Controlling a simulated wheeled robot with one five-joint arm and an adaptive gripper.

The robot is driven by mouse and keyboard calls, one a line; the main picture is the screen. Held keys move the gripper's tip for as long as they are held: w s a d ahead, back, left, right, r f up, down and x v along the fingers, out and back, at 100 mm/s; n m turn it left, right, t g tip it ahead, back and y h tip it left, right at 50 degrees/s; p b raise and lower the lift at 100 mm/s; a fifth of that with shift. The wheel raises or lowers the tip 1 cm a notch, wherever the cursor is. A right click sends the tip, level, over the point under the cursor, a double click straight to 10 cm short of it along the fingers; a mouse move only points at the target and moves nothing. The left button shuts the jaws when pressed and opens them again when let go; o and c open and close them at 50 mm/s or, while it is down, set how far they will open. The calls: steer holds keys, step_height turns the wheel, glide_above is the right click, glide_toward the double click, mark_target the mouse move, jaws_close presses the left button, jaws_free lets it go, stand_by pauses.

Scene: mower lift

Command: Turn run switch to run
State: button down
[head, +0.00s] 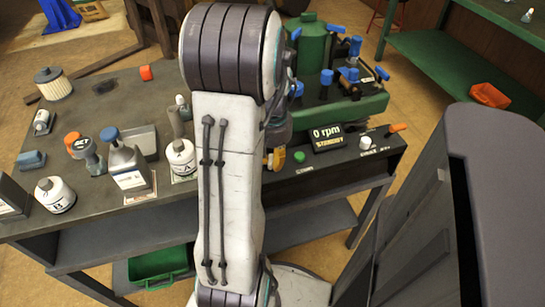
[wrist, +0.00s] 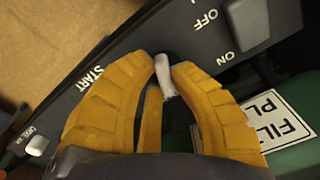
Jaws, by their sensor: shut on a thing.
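A small silver toggle lever (wrist: 165,80) stands on the dark control panel (wrist: 112,52) in the wrist view, with START lettered to its left and OFF and ON to its right. No RUN lettering is readable. My gripper (wrist: 164,67) has its two yellow fingers shut on the lever, one on each side. In the head view only a bit of yellow finger of my gripper (head: 277,159) shows beside my arm, which hides the lever. Which way the lever is thrown I cannot tell.
A display (head: 327,137) reads 0 rpm STANDBY. A green button (head: 299,156), a white knob (head: 365,142) and an orange lever (head: 397,127) sit along the panel. The green machine (head: 345,105) stands behind. Bottles (head: 127,165) crowd the bench to the left.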

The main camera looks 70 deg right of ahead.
steer(key=shift+m, duration=0.8)
steer(key=shift+a+f, duration=0.1)
steer(key=c, duration=1.1)
jaws_free()
step_height(320, 180, up, 12)
steer(key=shift+w, duration=0.1)
stand_by(0.3)
